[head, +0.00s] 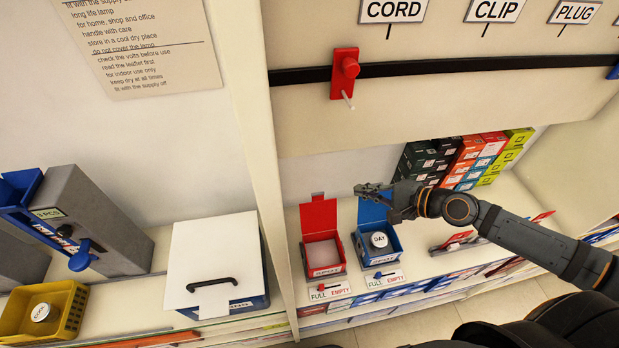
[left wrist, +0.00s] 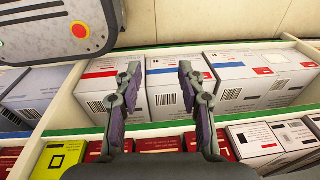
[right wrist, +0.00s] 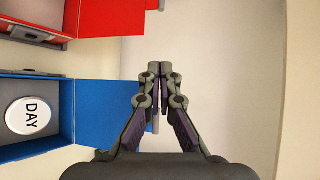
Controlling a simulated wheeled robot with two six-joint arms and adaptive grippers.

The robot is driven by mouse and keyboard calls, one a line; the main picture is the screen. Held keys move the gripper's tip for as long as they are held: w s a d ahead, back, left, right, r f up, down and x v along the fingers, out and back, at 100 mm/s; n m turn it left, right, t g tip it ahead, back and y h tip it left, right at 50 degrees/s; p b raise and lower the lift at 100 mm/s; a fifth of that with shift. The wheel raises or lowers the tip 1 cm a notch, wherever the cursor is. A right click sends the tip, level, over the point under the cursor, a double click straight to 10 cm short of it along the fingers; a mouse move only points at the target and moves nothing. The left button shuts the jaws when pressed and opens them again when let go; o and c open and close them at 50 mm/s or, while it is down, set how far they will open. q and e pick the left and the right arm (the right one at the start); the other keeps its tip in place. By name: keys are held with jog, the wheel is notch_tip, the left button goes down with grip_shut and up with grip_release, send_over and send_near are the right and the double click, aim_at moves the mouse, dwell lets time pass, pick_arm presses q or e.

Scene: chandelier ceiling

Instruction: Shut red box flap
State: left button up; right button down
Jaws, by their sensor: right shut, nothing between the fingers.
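The red box (head: 341,253) stands on the shelf in the head view, with its red flap (head: 318,214) standing up at its back. The inside looks empty, with a pale floor. The red flap (right wrist: 112,18) also shows at the top of the right wrist view. My right gripper (head: 372,188) is shut and empty. It is above and to the right of the red flap, near the top of the blue box's raised flap (head: 371,210). Its shut fingertips (right wrist: 153,68) point toward the wall side of the flaps. My left gripper (left wrist: 157,70) is open and empty above boxed goods, outside the head view.
The blue box (head: 396,242), holding a round DAY item (head: 379,239), stands just right of the red box. FULL/EMPTY signs (head: 330,290) lie in front. An upright panel (head: 250,130) is close on the left. Stacked cartons (head: 465,160) stand at the back right.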

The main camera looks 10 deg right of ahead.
aim_at(319, 213)
jog(key=shift+r, duration=0.15)
jog(key=f+b, duration=0.1)
jog(key=b, duration=0.2)
jog(key=shift+s+d, duration=0.1)
jog(key=shift+d, duration=0.1)
jog(key=r+b+x, duration=0.1)
jog(key=b+x, duration=0.1)
jog(key=x, duration=0.7)
pick_arm(q)
jog(key=s+d+f+p, duration=0.2)
jog(key=shift+s+f, duration=0.3)
jog(key=shift+f, duration=0.1)
pick_arm(e)
jog(key=s, duration=0.1)
jog(key=s+a+r, duration=0.1)
jog(key=s+a, duration=0.1)
jog(key=shift+s+r, duration=0.1)
jog(key=shift+r, duration=0.25)
pick_arm(q)
jog(key=shift+w+a+f, duration=0.1)
jog(key=shift+w+a, duration=0.05)
jog(key=shift+a, duration=0.05)
